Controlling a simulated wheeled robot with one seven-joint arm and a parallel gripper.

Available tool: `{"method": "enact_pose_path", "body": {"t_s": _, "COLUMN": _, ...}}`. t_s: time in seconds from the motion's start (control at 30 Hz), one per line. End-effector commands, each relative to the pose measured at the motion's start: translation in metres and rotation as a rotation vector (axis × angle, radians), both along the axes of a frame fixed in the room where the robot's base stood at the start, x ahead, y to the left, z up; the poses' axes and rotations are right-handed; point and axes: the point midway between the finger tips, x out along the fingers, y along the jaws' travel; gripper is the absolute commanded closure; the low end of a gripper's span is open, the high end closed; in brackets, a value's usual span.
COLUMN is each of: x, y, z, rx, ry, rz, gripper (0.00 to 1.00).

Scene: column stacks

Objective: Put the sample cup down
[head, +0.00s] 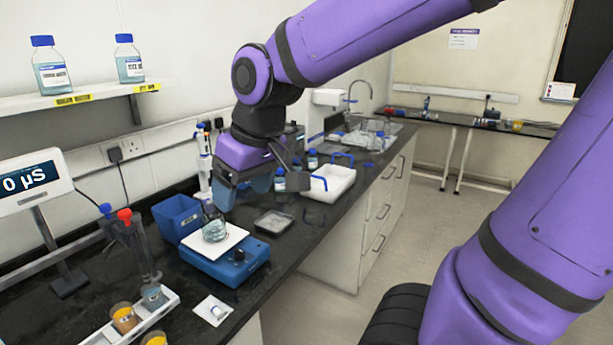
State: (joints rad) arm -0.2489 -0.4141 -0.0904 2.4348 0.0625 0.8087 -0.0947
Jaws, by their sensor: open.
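Several small cups stand in a white rack at the lower left in the head view. A grey-blue cup (153,295) sits at its far end, with an amber cup (124,318) nearer and another amber cup (155,339) cut by the bottom edge. I cannot tell which is the sample cup.
A glass beaker (215,230) stands on the white plate of the blue scale (238,262). Nearby are a blue bin (177,219), a shallow dish (273,222), a white tray (334,184) and bottles. A conductivity meter display (32,183) stands at left. The white rack (170,301) lies near the bench's front edge.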

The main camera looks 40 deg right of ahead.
Motion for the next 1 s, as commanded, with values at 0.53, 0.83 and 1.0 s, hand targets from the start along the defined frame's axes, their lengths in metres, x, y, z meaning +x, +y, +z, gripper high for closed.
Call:
{"method": "enact_pose_path", "body": {"t_s": 0.53, "x": -0.091, "y": -0.050, "z": 0.033, "rx": -0.043, "ry": -0.150, "rz": -0.233, "gripper": 0.27}}
{"method": "enact_pose_path", "body": {"t_s": 0.83, "x": -0.092, "y": -0.051, "z": 0.033, "rx": -0.044, "ry": -0.151, "rz": -0.235, "gripper": 0.27}}
{"method": "enact_pose_path", "body": {"t_s": 1.0, "x": -0.092, "y": -0.051, "z": 0.033, "rx": -0.043, "ry": -0.151, "rz": -0.235, "gripper": 0.27}}
